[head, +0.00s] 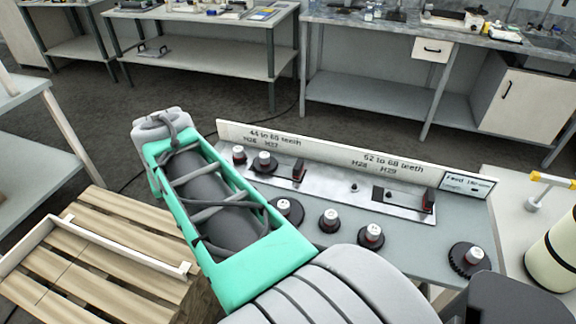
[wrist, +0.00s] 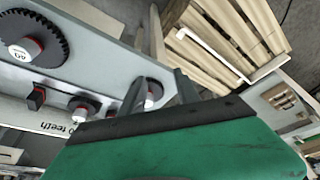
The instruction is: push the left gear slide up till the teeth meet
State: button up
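The left gear station carries the label "44 to 60 teeth" (head: 275,137). On its metal plate, a dark gear with a red and white hub (head: 264,161) stands beside a second such gear (head: 239,154); both also show in the wrist view (wrist: 82,108), with a visible gap between their hubs. A red and black block (head: 298,170) stands to their right on the plate. Whether their teeth touch is too small to tell. My gripper (wrist: 160,77) is open in the wrist view, its two dark fingers apart near the second gear. In the head view its fingers are hidden.
Loose gears (head: 330,220) stand along the bench's near side; a large gear marked 60 (wrist: 30,45) shows in the wrist view. A wooden pallet (head: 100,250) lies left of my arm.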

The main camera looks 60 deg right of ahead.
jog(key=s+d+r+m+g+h+b, duration=0.1)
jog(key=s+d+m, duration=0.25)
jog(key=d, duration=0.45)
jog(key=s+d+m+h, duration=0.15)
jog(key=s+d, duration=0.25)
jog(key=d, duration=0.4)
jog(key=r+m+g, duration=0.1)
jog(key=m, duration=0.3)
send_over(298, 164)
jog(key=a, duration=0.3)
jog(key=x, duration=0.6)
jog(key=shift+s+d+f, duration=0.25)
jog(key=shift+s+d, duration=0.05)
jog(key=shift+d+f, duration=0.15)
jog(key=shift+f, duration=0.2)
grip_shut()
